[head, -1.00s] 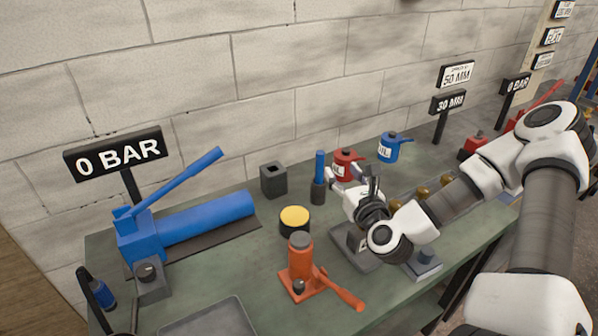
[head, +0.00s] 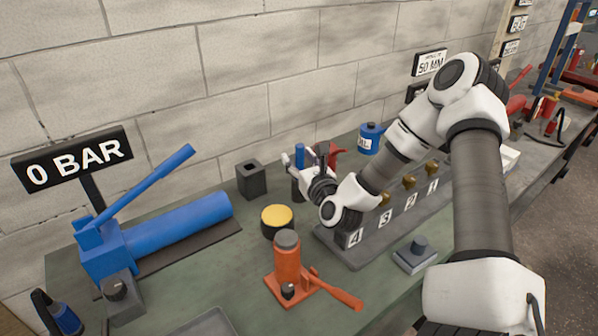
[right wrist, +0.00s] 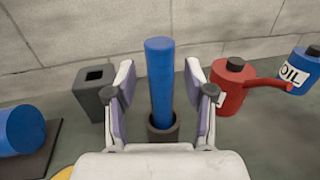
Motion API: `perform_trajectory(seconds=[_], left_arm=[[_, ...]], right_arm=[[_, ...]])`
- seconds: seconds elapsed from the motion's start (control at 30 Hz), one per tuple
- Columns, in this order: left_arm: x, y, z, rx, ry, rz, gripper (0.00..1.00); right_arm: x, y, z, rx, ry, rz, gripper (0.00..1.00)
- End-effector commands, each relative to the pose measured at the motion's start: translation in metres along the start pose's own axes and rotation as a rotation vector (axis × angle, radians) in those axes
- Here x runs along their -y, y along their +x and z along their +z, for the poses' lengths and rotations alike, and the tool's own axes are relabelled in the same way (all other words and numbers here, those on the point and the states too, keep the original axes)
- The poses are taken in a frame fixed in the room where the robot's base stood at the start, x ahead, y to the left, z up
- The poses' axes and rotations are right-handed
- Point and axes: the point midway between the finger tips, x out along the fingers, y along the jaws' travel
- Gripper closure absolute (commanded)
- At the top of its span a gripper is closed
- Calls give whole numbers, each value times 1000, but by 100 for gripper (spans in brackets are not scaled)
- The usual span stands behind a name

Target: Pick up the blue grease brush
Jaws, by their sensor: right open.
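The blue grease brush (head: 299,155) stands upright in a dark round holder at the back of the bench. In the right wrist view the brush (right wrist: 160,85) is a thick blue cylinder rising from the dark holder (right wrist: 163,134). My right gripper (right wrist: 160,92) is open, with one finger on each side of the brush in that view; I cannot tell how far the brush lies beyond the fingertips. In the head view the right gripper (head: 308,165) partly covers the brush and holder. My left gripper is not in view.
A red oil can (right wrist: 234,88) stands right of the brush and a blue oil can (head: 370,138) farther right. A dark square socket block (head: 251,180) stands left. A yellow-topped puck (head: 277,217), an orange jack (head: 287,262) and a numbered rack (head: 365,250) stand nearer.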

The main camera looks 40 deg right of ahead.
Motion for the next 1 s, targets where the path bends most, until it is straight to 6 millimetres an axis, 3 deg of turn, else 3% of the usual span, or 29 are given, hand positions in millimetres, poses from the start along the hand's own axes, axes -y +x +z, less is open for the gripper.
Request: perform_trajectory(seconds=[0.2, 0.33, 0.37, 0.77, 1.0], left_arm=[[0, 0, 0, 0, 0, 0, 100], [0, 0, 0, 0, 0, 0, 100], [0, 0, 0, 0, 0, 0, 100], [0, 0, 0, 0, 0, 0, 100], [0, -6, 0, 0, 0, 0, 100]], right_arm=[[0, 2, 0, 0, 1, -1, 50], [0, 2, 0, 0, 1, -1, 96], [0, 2, 0, 0, 1, -1, 100], [0, 2, 3, 0, 2, -1, 100], [1, 2, 36, 5, 5, -2, 100]])
